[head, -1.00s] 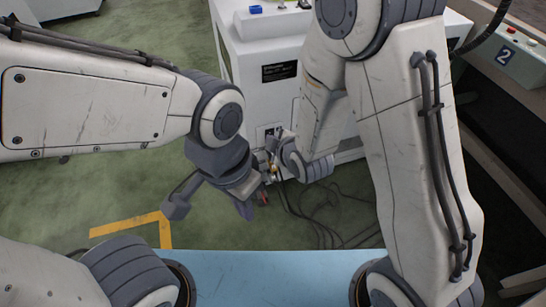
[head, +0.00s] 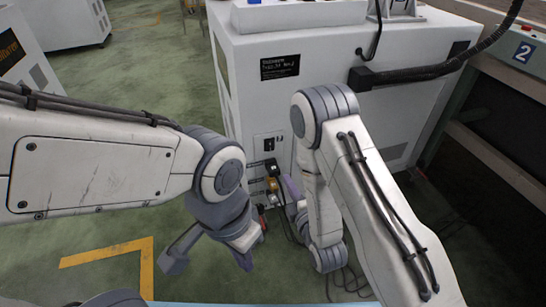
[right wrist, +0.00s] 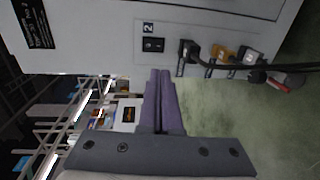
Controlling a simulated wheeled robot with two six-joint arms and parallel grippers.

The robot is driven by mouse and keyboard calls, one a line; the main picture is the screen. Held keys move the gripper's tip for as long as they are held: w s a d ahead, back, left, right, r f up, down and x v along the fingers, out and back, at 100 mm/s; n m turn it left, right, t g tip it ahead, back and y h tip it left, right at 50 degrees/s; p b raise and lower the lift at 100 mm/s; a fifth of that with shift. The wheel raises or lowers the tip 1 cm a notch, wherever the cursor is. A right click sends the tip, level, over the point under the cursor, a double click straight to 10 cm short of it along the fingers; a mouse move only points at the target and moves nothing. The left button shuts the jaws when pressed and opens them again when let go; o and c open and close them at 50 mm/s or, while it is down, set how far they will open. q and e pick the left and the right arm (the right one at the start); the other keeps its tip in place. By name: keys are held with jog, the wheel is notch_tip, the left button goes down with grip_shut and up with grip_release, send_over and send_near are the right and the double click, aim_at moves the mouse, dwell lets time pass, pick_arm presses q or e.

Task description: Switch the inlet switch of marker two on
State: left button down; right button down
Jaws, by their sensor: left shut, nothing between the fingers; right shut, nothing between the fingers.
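Marker two is the white cabinet (head: 310,110) with a black label plate. Low on its near face is a panel numbered 2 with a small black inlet switch (head: 269,144). The switch (right wrist: 153,44) shows more clearly in the right wrist view; I cannot tell its position. A black plug (right wrist: 187,50) with a cable sits beside it. My right gripper (right wrist: 160,74) is shut and empty, its tips pointing toward the panel, apparently short of the switch. In the head view the right gripper (head: 292,188) is partly hidden by its arm. My left gripper (head: 244,260) is shut and empty, left of the panel.
Yellow and grey connectors (right wrist: 222,54) and a red-tipped piece (right wrist: 285,86) sit along the panel past the plug. Black cables hang to the floor. A conveyor frame (head: 500,60) with a 2 plate stands at right. Green floor (head: 140,190) is open at left.

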aim_at(270, 150)
jog(key=b+x, duration=0.8)
jog(key=x, duration=0.6)
jog(key=shift+b, duration=0.4)
jog(key=shift+a, duration=0.1)
